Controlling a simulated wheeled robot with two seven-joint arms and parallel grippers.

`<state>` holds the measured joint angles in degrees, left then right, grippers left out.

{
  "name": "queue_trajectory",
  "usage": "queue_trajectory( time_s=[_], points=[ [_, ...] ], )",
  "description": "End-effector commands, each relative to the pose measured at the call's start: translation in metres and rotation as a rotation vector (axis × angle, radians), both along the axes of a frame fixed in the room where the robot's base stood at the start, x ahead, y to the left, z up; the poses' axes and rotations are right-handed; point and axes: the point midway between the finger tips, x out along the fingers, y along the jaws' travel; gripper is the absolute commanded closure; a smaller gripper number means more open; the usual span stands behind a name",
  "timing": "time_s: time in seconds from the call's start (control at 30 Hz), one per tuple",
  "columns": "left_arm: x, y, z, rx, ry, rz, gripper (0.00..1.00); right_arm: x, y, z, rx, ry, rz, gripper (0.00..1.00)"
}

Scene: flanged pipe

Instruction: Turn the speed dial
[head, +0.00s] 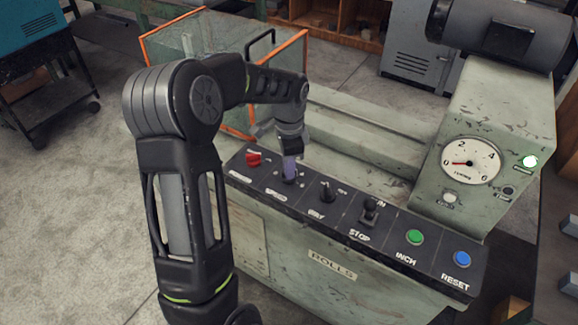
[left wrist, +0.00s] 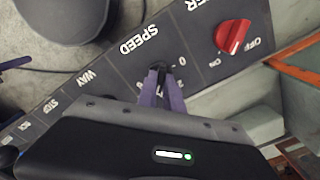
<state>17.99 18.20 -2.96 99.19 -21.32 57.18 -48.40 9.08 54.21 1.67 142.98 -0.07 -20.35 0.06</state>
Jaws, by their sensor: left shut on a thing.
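The speed dial (left wrist: 158,67) is a small dark knob on the black control panel (head: 340,210), beside the printed word SPEED in the left wrist view. A 0 and other scale marks show near it, partly covered by my fingers. My left gripper (head: 289,170) reaches down onto the dial, with purple fingers (left wrist: 162,88) shut on it. In the head view the fingers and hand hide most of the dial. The round gauge (head: 470,160) on the machine has its red needle near 0. My right gripper is in neither view.
A red power switch (head: 253,159) sits left of the dial. To its right are the way lever (head: 327,192), the stop control (head: 370,211), a green inch button (head: 415,237) and a blue reset button (head: 462,258). An orange-edged clear guard (head: 190,50) stands behind my arm.

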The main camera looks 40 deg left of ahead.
Motion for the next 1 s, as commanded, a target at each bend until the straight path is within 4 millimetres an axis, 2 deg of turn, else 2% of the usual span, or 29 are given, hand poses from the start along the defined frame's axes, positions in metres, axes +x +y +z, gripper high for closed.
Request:
queue_trajectory(
  time_s=[0.6,1.0],
  points=[
    [0.001,0.000,0.001,0.001,-0.002,-0.571,1.00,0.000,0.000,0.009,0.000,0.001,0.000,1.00],
    [0.001,0.001,0.001,0.001,-0.003,-0.779,1.00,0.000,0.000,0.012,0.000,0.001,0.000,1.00]
  ],
)
